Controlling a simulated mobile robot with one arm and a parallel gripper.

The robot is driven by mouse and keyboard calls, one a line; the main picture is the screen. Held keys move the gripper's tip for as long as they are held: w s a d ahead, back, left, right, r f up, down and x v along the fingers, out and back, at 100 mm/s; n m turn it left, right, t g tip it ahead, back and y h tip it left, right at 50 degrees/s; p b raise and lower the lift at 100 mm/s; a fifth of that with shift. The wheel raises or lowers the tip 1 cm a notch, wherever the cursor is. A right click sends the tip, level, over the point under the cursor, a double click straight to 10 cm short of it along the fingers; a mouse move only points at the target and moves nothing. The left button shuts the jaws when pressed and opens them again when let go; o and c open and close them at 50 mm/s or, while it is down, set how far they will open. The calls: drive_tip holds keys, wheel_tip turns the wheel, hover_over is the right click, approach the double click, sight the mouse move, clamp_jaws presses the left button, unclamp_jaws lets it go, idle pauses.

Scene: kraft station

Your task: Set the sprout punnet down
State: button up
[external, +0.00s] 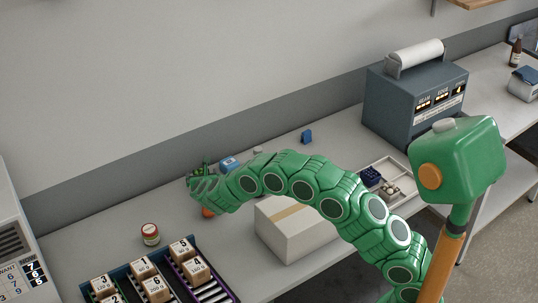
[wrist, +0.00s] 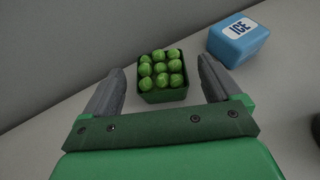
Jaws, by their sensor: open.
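The sprout punnet (wrist: 162,75) is a dark green square tub filled with several round green sprouts. In the wrist view it stands upright on the grey counter, just beyond and between my fingertips. My gripper (wrist: 160,82) is open, with one grey finger on each side and a visible gap to the punnet. In the external view my gripper (external: 203,187) is at the far left end of my green arm, low over the counter, and the punnet (external: 199,170) shows only partly behind it.
A blue ice block (wrist: 238,40) stands right of the punnet, near the wall. A shallow white tray (external: 397,168) and a blue machine (external: 412,100) are farther right.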

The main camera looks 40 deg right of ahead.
drive_tip(key=v, duration=0.9)
drive_tip(key=shift+r, duration=0.1)
drive_tip(key=shift+a+r+n, duration=0.1)
drive_tip(key=shift+r+n, duration=0.2)
drive_tip(key=shift+r, duration=0.05)
drive_tip(key=s+a+r+n+g+y, duration=0.2)
drive_tip(key=s+r+n+y, duration=0.65)
drive_tip(key=r+n, duration=0.55)
drive_tip(key=s+d+n+g+h, duration=0.1)
drive_tip(key=s+d+n+g, duration=0.3)
drive_tip(key=s, duration=1.2)
drive_tip(key=s+d+f+n+g+h, duration=0.1)
drive_tip(key=s+d+n+g, duration=0.3)
drive_tip(key=s+d+n, duration=0.9)
drive_tip(key=s+d+f+n+g+h, duration=0.1)
drive_tip(key=s+d+n+g, duration=0.3)
drive_tip(key=s, duration=1.7)
drive_tip(key=d+n, duration=0.4)
drive_tip(key=d, duration=0.2)
drive_tip(key=shift+n, duration=0.4)
